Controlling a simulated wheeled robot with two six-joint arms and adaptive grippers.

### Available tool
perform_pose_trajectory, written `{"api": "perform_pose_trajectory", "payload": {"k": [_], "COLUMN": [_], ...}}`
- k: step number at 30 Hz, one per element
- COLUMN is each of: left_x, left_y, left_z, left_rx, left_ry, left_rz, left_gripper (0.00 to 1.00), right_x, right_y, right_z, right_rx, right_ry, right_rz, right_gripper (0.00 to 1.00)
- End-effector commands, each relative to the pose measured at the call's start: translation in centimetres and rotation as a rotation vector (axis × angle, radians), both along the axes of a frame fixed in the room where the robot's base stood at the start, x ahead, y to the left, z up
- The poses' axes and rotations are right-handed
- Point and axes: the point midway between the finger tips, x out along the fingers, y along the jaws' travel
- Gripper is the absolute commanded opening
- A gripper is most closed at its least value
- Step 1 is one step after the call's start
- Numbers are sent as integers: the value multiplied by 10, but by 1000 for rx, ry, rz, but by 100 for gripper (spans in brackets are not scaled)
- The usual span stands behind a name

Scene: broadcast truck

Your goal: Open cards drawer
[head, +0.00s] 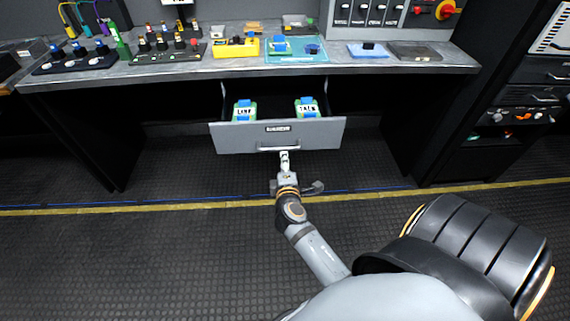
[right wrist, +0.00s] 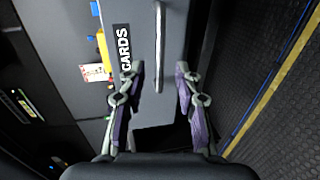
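The grey cards drawer (head: 235,138) stands pulled out from under the worktop. Its label (right wrist: 121,48) reads CARDS in the right wrist view. Two green-and-blue card packs with white labels, a left one (head: 244,111) and a right one (head: 307,108), lie inside. The bar handle (right wrist: 159,48) is on the drawer front. My right gripper (head: 284,155) is at the handle; in the right wrist view its fingers (right wrist: 158,75) are spread apart on either side of the handle's end, with visible gaps. My left gripper is not in view.
The worktop (head: 170,72) above carries a yellow device (head: 236,47), a blue-green mat (head: 290,58) and switch panels. A dark equipment rack (head: 505,100) stands at the right. The ribbed floor (head: 130,260) before the drawer is clear.

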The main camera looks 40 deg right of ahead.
Motion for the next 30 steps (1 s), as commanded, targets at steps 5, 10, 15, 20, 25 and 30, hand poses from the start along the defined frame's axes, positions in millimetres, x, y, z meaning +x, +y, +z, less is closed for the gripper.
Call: {"api": "perform_pose_trajectory", "payload": {"k": [5, 10, 15, 20, 25, 30], "left_x": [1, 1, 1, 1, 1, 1], "left_y": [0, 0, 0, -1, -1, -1], "left_z": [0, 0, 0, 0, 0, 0], "left_rx": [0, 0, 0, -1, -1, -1], "left_ry": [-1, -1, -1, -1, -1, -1], "left_rz": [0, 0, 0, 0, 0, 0], "left_gripper": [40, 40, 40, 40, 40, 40], "right_x": [-23, -28, -28, -28, -27, -33], "right_y": [14, 17, 17, 17, 18, 38], "right_z": [5, 8, 8, 7, 0, -91], "right_rx": [3, 0, -1, -1, 12, 183], "right_ry": [-1, -1, -1, -1, 8, 118], "right_rz": [-1, 0, 0, 0, 5, 44], "right_gripper": [33, 33, 33, 33, 33, 33]}}
